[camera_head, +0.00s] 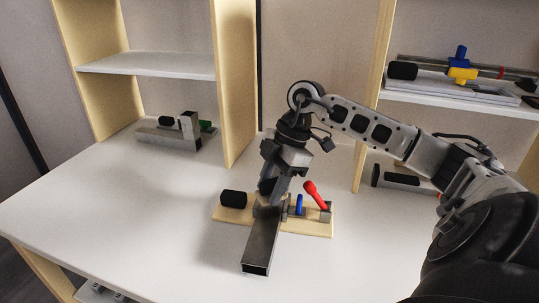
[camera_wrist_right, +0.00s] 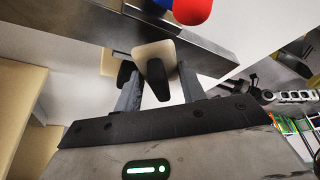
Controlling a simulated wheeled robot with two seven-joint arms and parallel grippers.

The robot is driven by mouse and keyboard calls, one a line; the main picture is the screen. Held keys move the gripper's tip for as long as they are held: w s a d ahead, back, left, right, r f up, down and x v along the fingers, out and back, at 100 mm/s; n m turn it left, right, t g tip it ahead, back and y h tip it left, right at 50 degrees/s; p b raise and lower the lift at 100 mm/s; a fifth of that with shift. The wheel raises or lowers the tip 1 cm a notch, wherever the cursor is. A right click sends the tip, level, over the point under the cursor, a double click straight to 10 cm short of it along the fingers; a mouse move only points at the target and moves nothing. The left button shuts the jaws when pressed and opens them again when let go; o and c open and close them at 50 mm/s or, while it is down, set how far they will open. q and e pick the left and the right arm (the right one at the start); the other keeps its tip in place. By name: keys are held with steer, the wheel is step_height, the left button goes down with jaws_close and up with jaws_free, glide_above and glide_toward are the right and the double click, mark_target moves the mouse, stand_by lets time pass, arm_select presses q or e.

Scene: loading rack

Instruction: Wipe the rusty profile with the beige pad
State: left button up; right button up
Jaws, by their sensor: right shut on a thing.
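The profile (camera_head: 261,243) is a dark grey rectangular metal tube, its open end toward the front of the table. It lies over a wooden board (camera_head: 318,229). No clear rust patch can be made out. My right gripper (camera_head: 268,193) is above the profile's rear part, pointing down. In the wrist view its fingers (camera_wrist_right: 160,92) are shut on the black grip of the beige pad (camera_wrist_right: 152,58). The pad is at the profile (camera_wrist_right: 205,45); whether it touches is unclear. The gripper mostly hides the pad in the head view. My left gripper is out of view.
The board carries a black cylinder (camera_head: 233,198), a blue lever (camera_head: 299,204) and a red handle (camera_head: 316,195) close by my right gripper. Metal parts (camera_head: 172,136) lie at the back left. Shelves (camera_head: 150,64) stand behind. The table's left front is clear.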

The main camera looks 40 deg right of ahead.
step_height(320, 180, up, 2)
steer(key=shift+s+r+p, duration=0.1)
steer(key=shift+p, duration=0.55)
step_height(320, 180, up, 3)
steer(key=p, duration=0.2)
steer(key=shift+p, duration=0.35)
steer(key=shift+r, duration=0.2)
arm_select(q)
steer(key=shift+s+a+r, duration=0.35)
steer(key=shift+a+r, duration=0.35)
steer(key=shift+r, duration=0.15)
arm_select(e)
steer(key=shift+a, duration=0.1)
